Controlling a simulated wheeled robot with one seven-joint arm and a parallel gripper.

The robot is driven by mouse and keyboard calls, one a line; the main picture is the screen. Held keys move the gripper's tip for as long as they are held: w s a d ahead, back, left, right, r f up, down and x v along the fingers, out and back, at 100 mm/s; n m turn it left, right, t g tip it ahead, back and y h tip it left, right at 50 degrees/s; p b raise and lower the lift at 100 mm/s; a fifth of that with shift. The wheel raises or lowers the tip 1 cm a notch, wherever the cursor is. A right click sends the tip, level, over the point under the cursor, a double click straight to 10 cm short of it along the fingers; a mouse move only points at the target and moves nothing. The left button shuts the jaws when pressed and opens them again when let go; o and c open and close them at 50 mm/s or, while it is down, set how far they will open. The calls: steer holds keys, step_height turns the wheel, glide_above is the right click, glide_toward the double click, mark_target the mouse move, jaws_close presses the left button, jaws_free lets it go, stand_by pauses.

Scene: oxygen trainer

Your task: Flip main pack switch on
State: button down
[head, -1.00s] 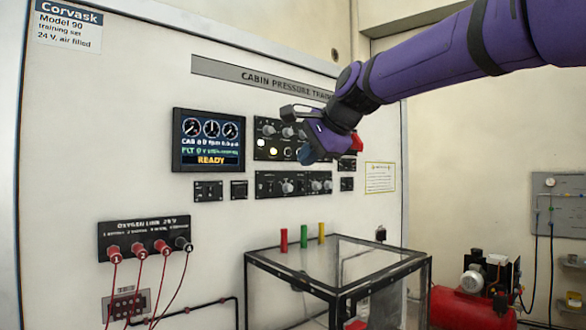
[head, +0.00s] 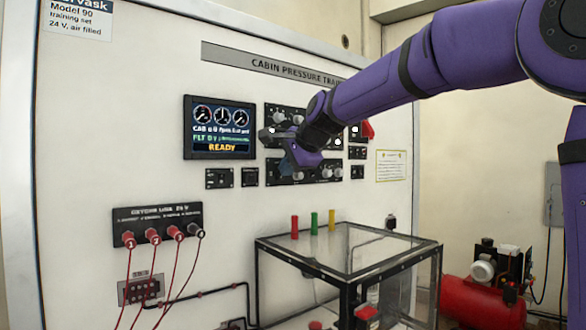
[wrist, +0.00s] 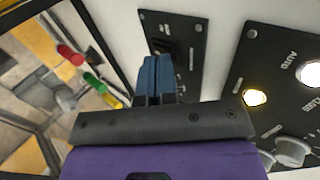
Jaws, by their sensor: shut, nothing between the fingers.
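My gripper (head: 287,163) is in front of the control panels on the white trainer wall. In the wrist view its blue fingers (wrist: 157,78) are together and empty. They hover over a black panel (wrist: 172,24), which seems to be the lower knob panel (head: 325,172). A dark switch-like part shows beside the fingertips, partly hidden; I cannot tell whether they touch it. No label reading main pack is legible, so I cannot tell which control is that switch or its position. The upper panel (head: 285,108) is partly behind my gripper and arm. The display (head: 219,127) reads READY.
Oxygen plugs (head: 152,236) with red cables are lower left; a red compressor (head: 480,300) is lower right.

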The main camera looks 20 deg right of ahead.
steer(key=shift+w, duration=0.1)
steer(key=shift+w+a+r, duration=0.1)
steer(key=shift+w+r, duration=0.05)
steer(key=shift+w, duration=0.05)
steer(key=shift+r, duration=0.15)
stand_by(0.4)
steer(key=shift+r, duration=0.65)
